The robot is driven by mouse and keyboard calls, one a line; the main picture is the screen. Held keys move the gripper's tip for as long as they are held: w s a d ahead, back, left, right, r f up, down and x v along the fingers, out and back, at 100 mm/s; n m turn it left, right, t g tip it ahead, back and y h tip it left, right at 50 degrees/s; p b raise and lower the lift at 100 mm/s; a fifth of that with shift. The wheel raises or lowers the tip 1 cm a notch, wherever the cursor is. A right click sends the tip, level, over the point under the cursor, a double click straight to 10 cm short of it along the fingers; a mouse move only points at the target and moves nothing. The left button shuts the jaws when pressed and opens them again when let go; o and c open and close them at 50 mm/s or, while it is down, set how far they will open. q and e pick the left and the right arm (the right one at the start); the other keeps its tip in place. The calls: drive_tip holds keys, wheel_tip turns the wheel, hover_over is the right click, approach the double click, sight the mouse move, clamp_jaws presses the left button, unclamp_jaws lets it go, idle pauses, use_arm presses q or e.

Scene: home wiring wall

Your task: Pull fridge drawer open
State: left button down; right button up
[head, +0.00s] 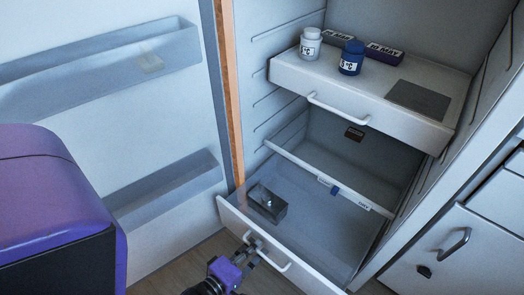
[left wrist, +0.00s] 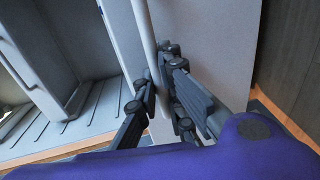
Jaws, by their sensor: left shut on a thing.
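The lower fridge drawer (head: 232,214) stands pulled out of the open fridge, its white front facing me. Its interior shows from above. My left gripper (head: 253,246) is shut on the drawer's handle (head: 276,262), near the handle's left end. In the left wrist view, the dark fingers of my left gripper (left wrist: 163,95) close around the pale handle bar (left wrist: 144,30), beside the drawer's front panel. My right gripper is not in view.
A dark box (head: 267,203) sits inside the drawer. An upper drawer (head: 340,98) carries a white jar (head: 310,44), a blue jar (head: 351,59) and small boxes. A shelf edge (head: 320,178) spans between. The open fridge door (head: 150,120) stands at left, cabinets (head: 440,250) at right.

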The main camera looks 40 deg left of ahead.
use_arm(q)
drive_tip(key=shift+s, duration=0.4)
drive_tip(key=c, duration=2.1)
unclamp_jaws()
drive_tip(key=v, duration=1.2)
drive_tip(key=shift+s, duration=0.15)
drive_tip(key=shift+f, duration=0.1)
